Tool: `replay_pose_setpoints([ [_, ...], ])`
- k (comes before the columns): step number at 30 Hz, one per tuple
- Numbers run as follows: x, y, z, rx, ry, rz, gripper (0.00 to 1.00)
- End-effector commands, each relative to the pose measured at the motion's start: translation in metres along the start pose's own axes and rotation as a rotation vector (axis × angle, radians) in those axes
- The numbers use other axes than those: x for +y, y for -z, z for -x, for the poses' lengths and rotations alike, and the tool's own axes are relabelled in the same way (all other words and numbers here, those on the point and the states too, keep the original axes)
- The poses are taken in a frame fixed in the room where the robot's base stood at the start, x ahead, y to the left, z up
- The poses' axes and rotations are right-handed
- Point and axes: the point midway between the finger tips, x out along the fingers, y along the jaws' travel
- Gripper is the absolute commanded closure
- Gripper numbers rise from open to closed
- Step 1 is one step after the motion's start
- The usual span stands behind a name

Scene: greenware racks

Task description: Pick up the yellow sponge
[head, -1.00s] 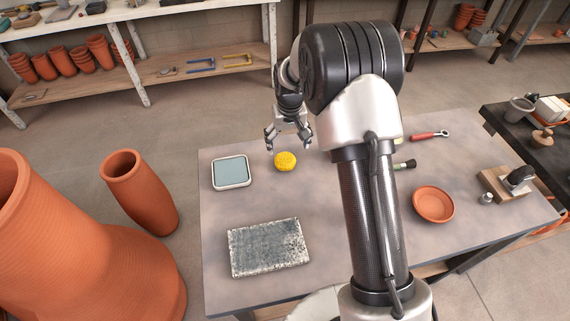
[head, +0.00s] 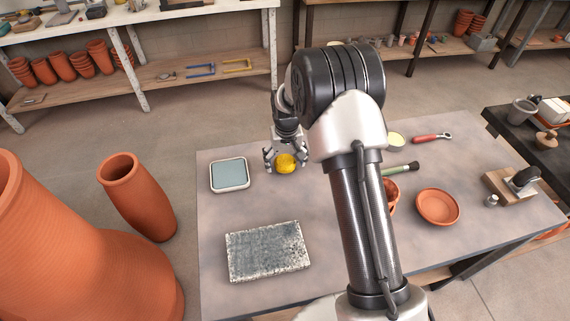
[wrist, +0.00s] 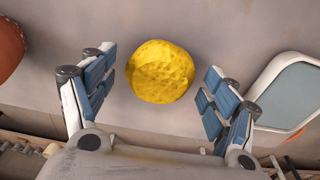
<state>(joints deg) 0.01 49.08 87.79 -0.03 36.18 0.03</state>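The yellow sponge (head: 286,164) is a round, porous lump on the grey table (head: 215,235), near its far edge. In the wrist view the sponge (wrist: 161,71) lies ahead of and between the two blue-padded fingers, with a gap on each side. My gripper (head: 284,163) is open and empty, just behind the sponge in the head view. It also shows in the wrist view (wrist: 160,92). I cannot tell how high the fingertips are above the table.
A blue-grey tray with a white rim (head: 230,188) lies left of the sponge. A speckled slab (head: 267,250) lies nearer. An orange dish (head: 438,206), a green-handled brush (head: 402,169) and a red-handled tool (head: 431,138) lie to the right. Tall clay pots (head: 137,196) stand left of the table.

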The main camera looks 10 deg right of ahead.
Motion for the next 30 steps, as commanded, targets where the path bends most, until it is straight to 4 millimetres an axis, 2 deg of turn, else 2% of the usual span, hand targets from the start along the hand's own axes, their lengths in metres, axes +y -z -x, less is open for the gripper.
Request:
replay_pose_setpoints([
  [2,0.000,0.000,0.000,0.000,0.000,0.000,0.28],
  [17,0.000,0.000,0.000,0.000,0.000,0.000,0.62],
  [25,0.000,0.001,0.005,0.000,0.000,0.000,0.63],
  [30,0.000,0.005,0.034,0.003,0.000,0.000,0.63],
])
